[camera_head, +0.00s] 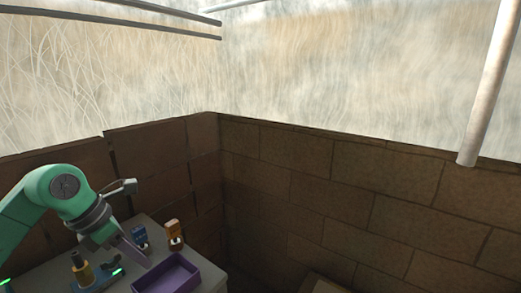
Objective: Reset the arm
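My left arm (62,187), green with dark wrist rings, comes in from the left and bends down over a grey table. My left gripper (125,254) is low over the table, just left of a purple open box. Its fingers are small and partly hidden, so I cannot tell whether they are open or shut. My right gripper is not in view.
The purple box (190,282) stands at the front of the grey table (211,277). Behind it are a blue item (139,236) and an orange item (173,229). A yellow and black item (82,270) stands at left. Brown block walls (330,190) enclose the corner.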

